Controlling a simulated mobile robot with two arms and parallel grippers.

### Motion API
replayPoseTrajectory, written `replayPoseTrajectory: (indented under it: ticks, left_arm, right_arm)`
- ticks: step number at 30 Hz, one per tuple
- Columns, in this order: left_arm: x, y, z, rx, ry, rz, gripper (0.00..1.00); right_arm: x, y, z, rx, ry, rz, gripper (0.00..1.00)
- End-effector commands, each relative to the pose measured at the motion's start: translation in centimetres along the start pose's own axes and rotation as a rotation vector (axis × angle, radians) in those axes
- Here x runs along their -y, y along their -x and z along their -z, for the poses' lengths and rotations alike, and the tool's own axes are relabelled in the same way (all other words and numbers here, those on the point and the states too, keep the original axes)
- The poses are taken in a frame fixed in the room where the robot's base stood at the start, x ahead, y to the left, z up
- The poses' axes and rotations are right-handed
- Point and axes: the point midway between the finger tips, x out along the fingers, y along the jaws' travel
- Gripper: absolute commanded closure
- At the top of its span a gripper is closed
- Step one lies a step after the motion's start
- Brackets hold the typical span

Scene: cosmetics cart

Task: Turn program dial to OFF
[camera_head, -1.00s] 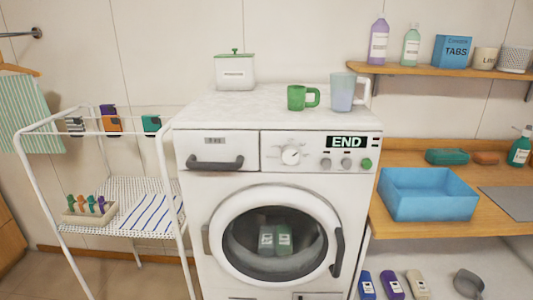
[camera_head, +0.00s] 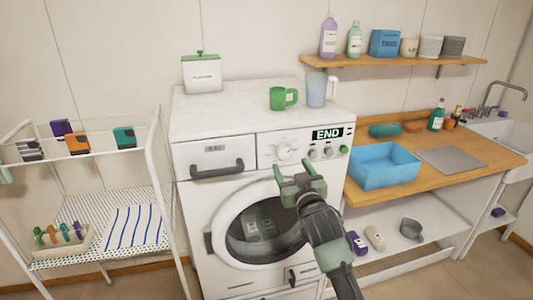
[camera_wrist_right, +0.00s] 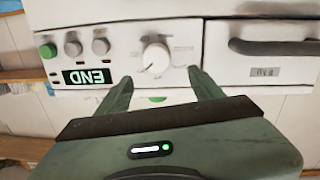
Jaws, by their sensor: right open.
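The white program dial (camera_head: 287,152) sits on the washing machine's front panel, left of the END display (camera_head: 327,134). In the right wrist view the dial (camera_wrist_right: 155,58) appears upside down, beyond and between the fingertips, with its pointer line visible. My right gripper (camera_head: 294,167) is open and empty, just below and in front of the dial. Its two green fingers also show in the right wrist view (camera_wrist_right: 160,82), apart from each other and not around the dial. The tiny markings around the dial are not readable. My left gripper is not in view.
The detergent drawer handle (camera_head: 217,170) sticks out left of the dial. The round door (camera_head: 262,232) is closed below, partly hidden by my right arm. A green mug (camera_head: 282,98) and a clear jug (camera_head: 316,89) stand on top. A blue basin (camera_head: 384,166) is at right.

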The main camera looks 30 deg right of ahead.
Motion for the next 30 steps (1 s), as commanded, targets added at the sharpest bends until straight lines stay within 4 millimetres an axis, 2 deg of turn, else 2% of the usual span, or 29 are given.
replayPoseTrajectory:
  ticks: [9,15,26,29,30]
  left_arm:
    - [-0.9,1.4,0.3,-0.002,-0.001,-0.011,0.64]
    - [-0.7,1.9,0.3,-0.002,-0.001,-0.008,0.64]
    - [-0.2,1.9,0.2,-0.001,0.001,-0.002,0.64]
    - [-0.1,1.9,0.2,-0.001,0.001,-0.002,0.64]
    - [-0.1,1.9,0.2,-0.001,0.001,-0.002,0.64]
  right_arm:
    - [-0.1,-4.8,0.3,0.000,0.001,-0.002,0.33]
    - [0.0,-7.0,0.1,0.001,0.000,0.000,0.33]
    - [0.0,-7.5,-0.1,0.001,0.001,0.001,0.33]
    - [0.0,-7.5,-0.1,0.001,0.001,0.000,0.58]
    - [0.0,-7.5,-0.1,0.001,0.001,0.000,0.70]
